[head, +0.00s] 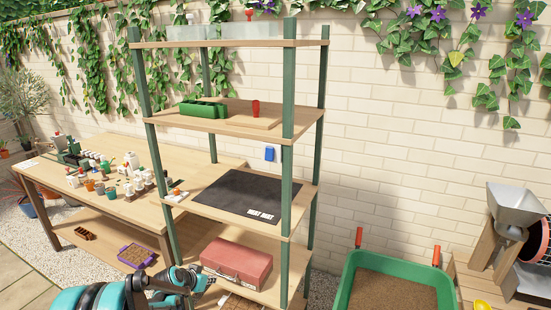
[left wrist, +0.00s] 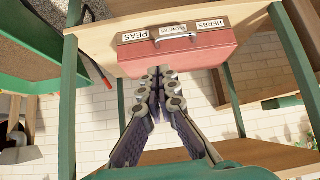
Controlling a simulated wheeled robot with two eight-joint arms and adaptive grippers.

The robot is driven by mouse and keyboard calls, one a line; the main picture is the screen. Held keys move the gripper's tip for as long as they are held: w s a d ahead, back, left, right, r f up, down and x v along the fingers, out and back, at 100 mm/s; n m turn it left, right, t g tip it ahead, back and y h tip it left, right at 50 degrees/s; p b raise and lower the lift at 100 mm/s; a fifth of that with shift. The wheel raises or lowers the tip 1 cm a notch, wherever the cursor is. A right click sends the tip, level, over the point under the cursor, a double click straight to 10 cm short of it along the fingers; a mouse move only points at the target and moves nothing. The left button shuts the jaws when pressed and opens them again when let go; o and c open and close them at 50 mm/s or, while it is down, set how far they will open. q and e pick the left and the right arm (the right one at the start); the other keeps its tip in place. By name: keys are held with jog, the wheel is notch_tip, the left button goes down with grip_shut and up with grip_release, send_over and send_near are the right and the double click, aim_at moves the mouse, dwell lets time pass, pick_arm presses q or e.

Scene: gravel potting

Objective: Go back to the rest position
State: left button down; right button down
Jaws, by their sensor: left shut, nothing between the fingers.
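My left gripper (head: 192,277) is low in the head view, in front of the shelf rack's lower left part. In the left wrist view its fingers (left wrist: 158,74) meet at the tips, shut with nothing between them. A red box (head: 237,264) with a handle sits on a low shelf just right of the gripper in the head view. It also shows in the left wrist view (left wrist: 205,58), just beyond the fingertips. I cannot tell whether they touch it. My right gripper is not in view.
A wooden rack with green posts (head: 288,110) stands close ahead. A dark mat (head: 240,192) lies on its middle shelf. A potting table (head: 130,208) stands left with small pots and bottles. A green gravel tub (head: 345,290) stands right, near a metal hopper (head: 515,207).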

pick_arm(q)
jog(key=s+d+r+n+y, duration=0.1)
jog(key=s+d+r, duration=0.1)
jog(key=s+r, duration=0.5)
jog(key=s+d+r+n, duration=0.1)
jog(key=s+d+r, duration=0.2)
jog(key=s+r, duration=0.35)
jog(key=s+d+n+g+y, duration=0.1)
jog(key=s+y, duration=0.1)
jog(key=s, duration=1.8)
jog(key=shift+r+n, duration=0.3)
jog(key=shift+r, duration=0.05)
jog(key=shift+s, duration=0.1)
